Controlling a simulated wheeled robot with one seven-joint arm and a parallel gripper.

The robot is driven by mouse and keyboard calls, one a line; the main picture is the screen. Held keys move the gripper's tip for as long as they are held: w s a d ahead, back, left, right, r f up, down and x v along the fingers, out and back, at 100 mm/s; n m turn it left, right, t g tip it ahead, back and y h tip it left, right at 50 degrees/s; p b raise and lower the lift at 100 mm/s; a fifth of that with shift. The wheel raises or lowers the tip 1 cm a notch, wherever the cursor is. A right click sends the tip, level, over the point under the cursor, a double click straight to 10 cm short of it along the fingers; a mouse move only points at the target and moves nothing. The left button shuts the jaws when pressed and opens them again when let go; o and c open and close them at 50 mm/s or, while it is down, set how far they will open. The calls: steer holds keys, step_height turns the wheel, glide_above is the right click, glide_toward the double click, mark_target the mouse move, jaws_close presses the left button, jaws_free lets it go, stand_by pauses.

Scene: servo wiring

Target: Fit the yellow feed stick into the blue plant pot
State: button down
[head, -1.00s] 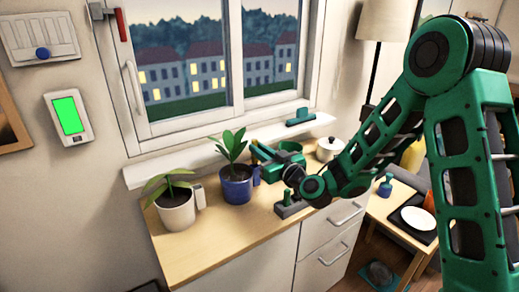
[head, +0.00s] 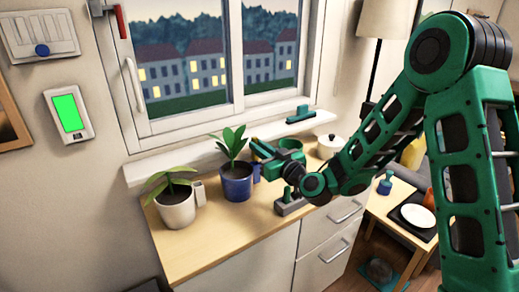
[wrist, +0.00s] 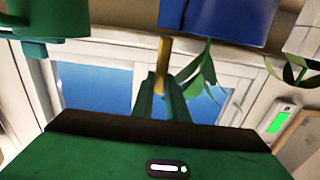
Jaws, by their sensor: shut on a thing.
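The blue plant pot (head: 237,186) holds a leafy plant and stands on the counter below the window. It has a small blue holder (head: 256,172) on its right side. In the inverted wrist view the pot (wrist: 225,10) is at the top. My gripper (head: 257,147) is just right of the plant, above the holder; its fingers (wrist: 160,80) show in the wrist view. They are shut on the yellow feed stick (wrist: 163,55). The stick's far end meets the edge of the holder in the picture; I cannot tell if it is inside. The stick is not distinct in the head view.
A white pot (head: 176,211) with a plant and a small holder stands to the left. A green pot (head: 291,144) and a lidded white pot (head: 329,147) stand behind my gripper. A grey-based stand (head: 291,207) is at the counter's right front. The front left counter is clear.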

mark_target(256, 158)
steer(key=shift+w+f, duration=0.1)
steer(key=shift+f, duration=2.4)
stand_by(0.7)
steer(key=c, duration=1.7)
jaws_free()
steer(key=shift+o, duration=0.2)
